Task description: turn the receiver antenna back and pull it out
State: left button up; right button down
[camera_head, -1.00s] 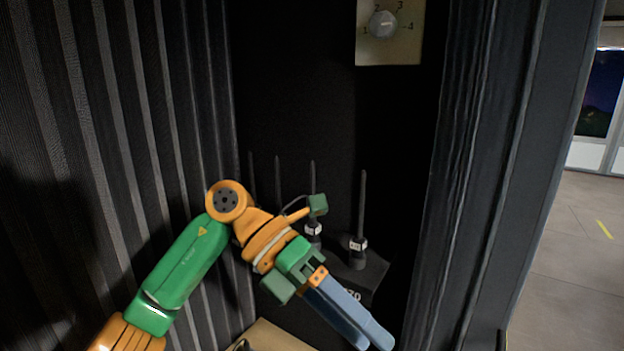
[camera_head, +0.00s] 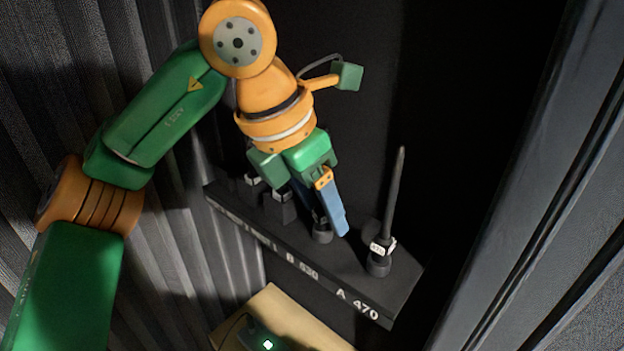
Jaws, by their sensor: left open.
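A black receiver box (camera_head: 350,285) shows white markings "A 470" and "B" with a number on its front edge. A thin black antenna (camera_head: 393,200) with a white-labelled collar stands near upright at its A end. The antenna base at B (camera_head: 322,236) sits just below my left gripper (camera_head: 330,224), and its rod is hidden by the gripper. My left gripper is open and points down, its blue fingers close to that base. I cannot tell whether they touch it. Two more bases (camera_head: 282,205) (camera_head: 253,181) stand farther left, partly covered. My right gripper is not in view.
Ribbed dark walls (camera_head: 195,240) close in on the left, and a grey panel (camera_head: 530,200) stands on the right.

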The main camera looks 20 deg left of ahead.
pick_arm(q)
jog(key=shift+w+d+f, duration=0.1)
jog(key=shift+w+f, duration=0.4)
jog(key=shift+s, duration=0.2)
jog(key=c, duration=1)
jog(key=shift+r, duration=0.1)
grip_shut()
